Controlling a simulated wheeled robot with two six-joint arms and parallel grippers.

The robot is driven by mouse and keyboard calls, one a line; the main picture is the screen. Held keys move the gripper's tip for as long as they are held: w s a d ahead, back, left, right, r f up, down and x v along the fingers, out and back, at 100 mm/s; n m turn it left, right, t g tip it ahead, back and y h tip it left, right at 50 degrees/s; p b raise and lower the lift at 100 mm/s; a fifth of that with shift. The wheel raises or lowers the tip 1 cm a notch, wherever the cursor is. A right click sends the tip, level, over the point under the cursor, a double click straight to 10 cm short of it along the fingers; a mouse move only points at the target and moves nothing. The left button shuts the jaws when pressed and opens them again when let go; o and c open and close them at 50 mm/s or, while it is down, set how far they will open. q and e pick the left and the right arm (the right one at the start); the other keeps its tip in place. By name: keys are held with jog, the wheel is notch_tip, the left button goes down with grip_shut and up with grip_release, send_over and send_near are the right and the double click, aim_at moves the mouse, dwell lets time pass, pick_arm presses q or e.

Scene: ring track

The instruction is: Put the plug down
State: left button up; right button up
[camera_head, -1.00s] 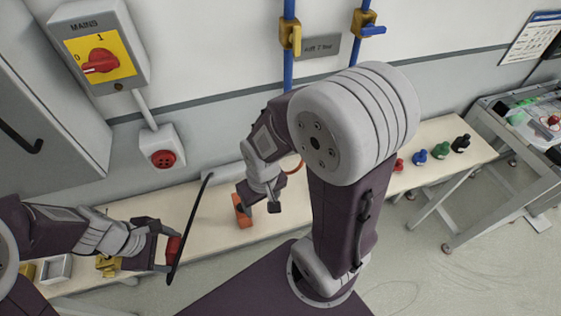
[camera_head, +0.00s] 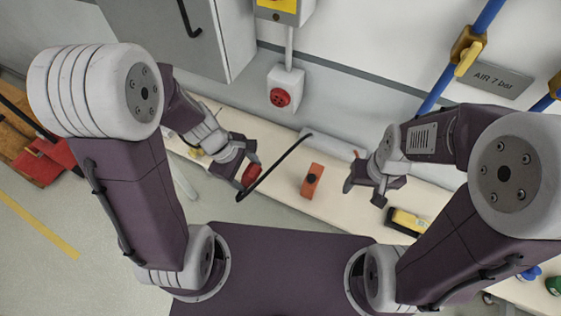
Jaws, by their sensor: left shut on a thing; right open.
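The red plug (camera_head: 250,174) with its black cable (camera_head: 275,164) is held by my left gripper (camera_head: 245,177), which is shut on it. The gripper holds it over the front part of the pale bench (camera_head: 290,205). Whether the plug touches the bench top, I cannot tell. My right gripper (camera_head: 368,188) is open and empty above the bench, to the right of an orange block-like object (camera_head: 312,181).
A red wall socket (camera_head: 280,97) is on the wall behind the bench. A yellow and black device (camera_head: 406,222) lies on the bench to the right. Blue pipes (camera_head: 436,95) run up the wall. Bench surface between the orange object and the plug is clear.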

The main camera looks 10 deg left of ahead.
pick_arm(q)
jog(key=w+f, duration=0.2)
jog(key=w, duration=0.1)
jog(key=w+f, duration=0.2)
jog(key=w, duration=0.2)
jog(key=w+f, duration=0.2)
jog(key=w, duration=0.1)
jog(key=shift+w+d+f, duration=0.15)
jog(key=shift+w, duration=0.05)
jog(key=shift+w+f, duration=0.2)
jog(key=shift+w, duration=0.15)
notch_tip(320, 180, down, 4)
jog(key=shift+s+r+b, duration=0.1)
jog(key=shift+b, duration=0.25)
jog(key=shift+f, duration=0.2)
jog(key=shift+f, duration=0.15)
jog(key=o, duration=1.4)
jog(key=shift+o, duration=0.2)
